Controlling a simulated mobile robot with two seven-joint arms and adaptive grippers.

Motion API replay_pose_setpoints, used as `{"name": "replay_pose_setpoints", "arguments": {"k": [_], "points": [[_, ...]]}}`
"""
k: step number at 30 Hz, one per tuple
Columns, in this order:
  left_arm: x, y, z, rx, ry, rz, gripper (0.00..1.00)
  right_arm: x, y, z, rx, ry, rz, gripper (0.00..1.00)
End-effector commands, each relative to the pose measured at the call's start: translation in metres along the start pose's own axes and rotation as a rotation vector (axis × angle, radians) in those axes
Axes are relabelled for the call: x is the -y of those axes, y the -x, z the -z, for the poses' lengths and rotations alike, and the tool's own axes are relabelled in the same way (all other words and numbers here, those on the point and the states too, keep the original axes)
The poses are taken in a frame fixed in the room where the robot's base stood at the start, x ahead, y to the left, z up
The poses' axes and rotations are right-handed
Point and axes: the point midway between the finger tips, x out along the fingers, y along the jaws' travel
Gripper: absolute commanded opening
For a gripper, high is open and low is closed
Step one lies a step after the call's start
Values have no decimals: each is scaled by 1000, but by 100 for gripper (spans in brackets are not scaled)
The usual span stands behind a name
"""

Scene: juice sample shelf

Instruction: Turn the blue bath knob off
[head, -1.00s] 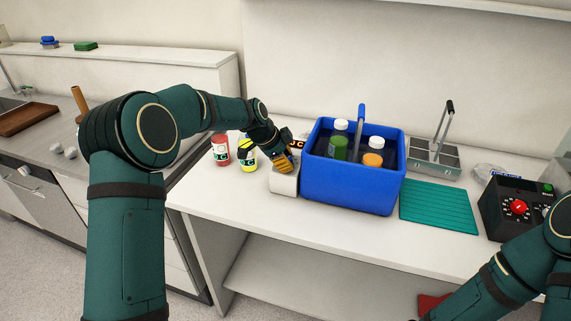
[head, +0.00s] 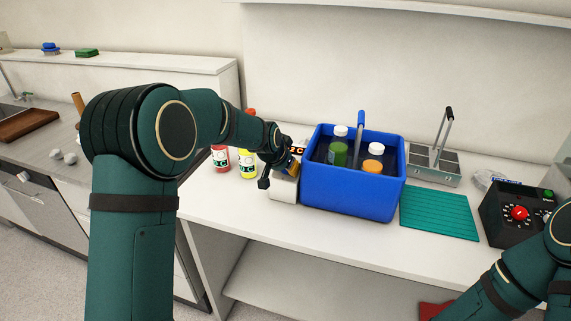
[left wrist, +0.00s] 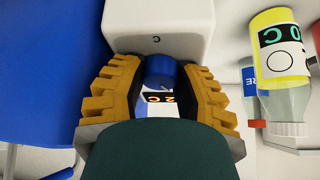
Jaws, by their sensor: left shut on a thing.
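The blue bath (head: 345,197) is an open blue tub on the white counter, with bottles standing in it. A white control box (head: 283,189) sits at its left end, with a small display (head: 297,150) that seems to read "2 C". The blue knob (left wrist: 159,68) shows on the box in the left wrist view. My left gripper (head: 285,168) is at the box, its two yellow ridged fingers on either side of the knob and shut on it. In the head view the gripper hides the knob. My right gripper is out of view; only part of its arm shows at lower right.
A red-labelled bottle (head: 220,158) and a yellow bottle (head: 247,164) stand close left of my gripper. A teal mat (head: 439,212), a metal rack (head: 433,170) and a black box with a red knob (head: 510,222) are to the right. The counter's front strip is clear.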

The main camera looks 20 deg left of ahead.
Motion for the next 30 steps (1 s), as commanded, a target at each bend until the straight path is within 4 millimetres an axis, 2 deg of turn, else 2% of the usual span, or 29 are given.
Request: {"name": "replay_pose_setpoints", "arguments": {"k": [12, 28, 29, 30], "points": [[-1, 0, 0, 3, 165, 65, 0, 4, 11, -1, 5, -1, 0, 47], [-1, -1, -1, 3, 188, 73, 0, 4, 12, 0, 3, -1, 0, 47], [-1, -1, -1, 3, 187, 73, 41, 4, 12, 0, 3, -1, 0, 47], [-1, -1, -1, 3, 187, 73, 55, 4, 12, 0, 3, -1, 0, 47]]}}
